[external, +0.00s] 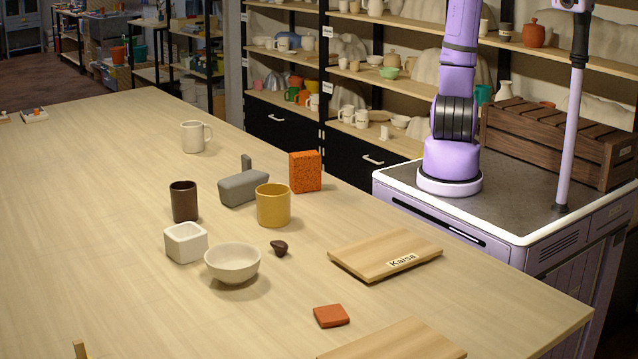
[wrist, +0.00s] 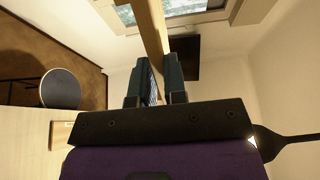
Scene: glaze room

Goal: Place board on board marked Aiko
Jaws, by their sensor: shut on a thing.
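In the wrist view my gripper (wrist: 158,82) is shut on a light wooden board (wrist: 152,30), seen edge-on between the two fingers and running up out of the picture. My gripper is outside the external view. A wooden board marked Kaisa (external: 372,250) lies on the table in the external view. Another wooden board (external: 395,345) is cut off at the bottom edge, with no label visible. I can read no Aiko label in either view.
On the table (external: 90,200) stand a yellow mug (external: 273,206), a white bowl (external: 232,264), a dark cup (external: 184,202), a white square pot (external: 186,243), an orange sponge (external: 305,172) and a terracotta tile (external: 331,316). The table's left side is mostly clear.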

